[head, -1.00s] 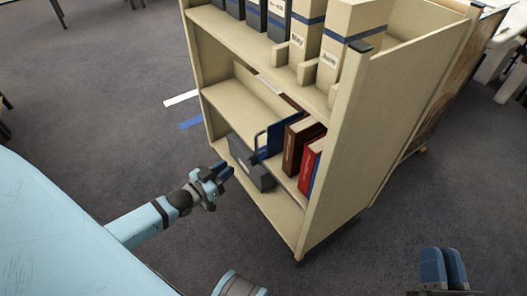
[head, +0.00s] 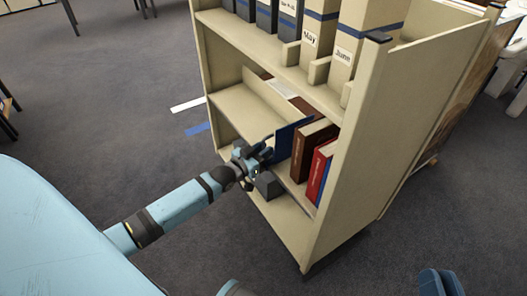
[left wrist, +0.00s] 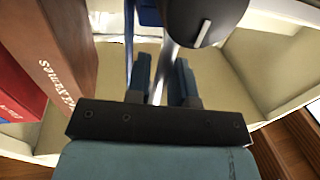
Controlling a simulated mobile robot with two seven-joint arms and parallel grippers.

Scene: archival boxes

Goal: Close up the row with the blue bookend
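The blue bookend (head: 284,141) stands on the middle shelf, left of the brown book (head: 309,149) with a gap between them. Its blue upright also shows in the left wrist view (left wrist: 130,38). My left gripper (head: 262,152) is at the shelf's front edge, by the bookend. In the left wrist view its blue fingers (left wrist: 163,78) are apart, with a thin grey strip between them. A dark rounded part (left wrist: 205,22) lies just beyond. The red book (head: 318,172) stands right of the brown one. My right gripper (head: 441,284) is at the lower right, cut off by the frame edge.
The cream shelf cart (head: 370,150) has a side panel at right. Several box files, including June (head: 352,40), stand on the shelf above. The middle shelf's left part (head: 240,112) is bare.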

